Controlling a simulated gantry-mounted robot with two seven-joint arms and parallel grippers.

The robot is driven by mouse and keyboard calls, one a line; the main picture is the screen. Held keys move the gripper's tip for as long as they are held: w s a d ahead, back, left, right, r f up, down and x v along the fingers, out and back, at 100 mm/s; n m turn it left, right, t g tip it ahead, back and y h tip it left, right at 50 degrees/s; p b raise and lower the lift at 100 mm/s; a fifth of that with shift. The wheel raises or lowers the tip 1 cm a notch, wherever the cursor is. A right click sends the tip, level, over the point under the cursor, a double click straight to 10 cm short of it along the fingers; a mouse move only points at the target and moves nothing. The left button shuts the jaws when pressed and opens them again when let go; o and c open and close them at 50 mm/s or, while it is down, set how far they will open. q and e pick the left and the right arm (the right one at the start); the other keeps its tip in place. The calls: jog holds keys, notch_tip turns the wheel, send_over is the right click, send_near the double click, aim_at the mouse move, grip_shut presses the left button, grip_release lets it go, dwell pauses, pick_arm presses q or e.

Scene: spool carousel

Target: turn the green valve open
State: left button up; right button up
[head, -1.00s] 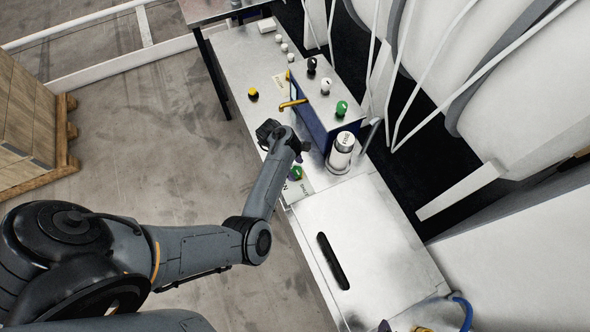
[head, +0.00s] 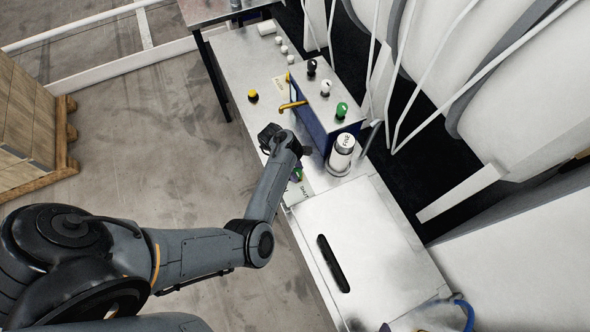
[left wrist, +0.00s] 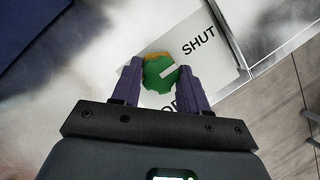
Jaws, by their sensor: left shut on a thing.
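The green valve (left wrist: 158,78) is a small knob with a white pointer bar, seen between the purple fingers of my left gripper (left wrist: 160,88) in the left wrist view. My left gripper is shut on it. The pointer points to the upper right, towards the word SHUT on the white label (left wrist: 213,50). A second word on the label is mostly hidden by the gripper. In the head view, the valve (head: 298,174) shows only partly beside my left wrist, at the bench's near edge. My right gripper does not show.
A blue box (head: 312,122) with black, white and green knobs on its top stands just behind the gripper. A white-topped canister (head: 341,158) stands to the right. A yellow knob (head: 252,95) and a yellow lever (head: 292,105) are farther back. A slotted metal cover (head: 365,230) lies in front.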

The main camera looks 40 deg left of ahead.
pick_arm(q)
jog(key=m+p, duration=0.1)
jog(key=m+g+p, duration=0.1)
jog(key=m+p, duration=0.1)
jog(key=shift+r+m, duration=0.2)
jog(key=shift+m, duration=0.1)
jog(key=m+g+p, duration=0.1)
jog(key=m+p, duration=0.1)
jog(key=m, duration=0.1)
jog(key=shift+w+a+f+m+g, duration=0.1)
jog(key=shift+w+m+g, duration=0.05)
jog(key=shift+m+g, duration=0.2)
jog(key=m+g, duration=0.1)
jog(key=m, duration=0.1)
jog(key=shift+m+p, duration=0.35)
jog(key=m+g+y, duration=0.1)
jog(key=m, duration=0.1)
jog(key=shift+w+f+m, duration=0.1)
jog(key=shift+m, duration=0.2)
jog(key=m+g, duration=0.1)
jog(key=m, duration=0.2)
jog(key=shift+y, duration=0.4)
jog(key=shift+w+d+m+y, duration=0.15)
jog(key=shift+m+y, duration=0.25)
jog(key=shift+m, duration=0.7)
jog(key=o, duration=1.1)
jog(key=shift+d, duration=0.1)
jog(key=shift+c, duration=0.2)
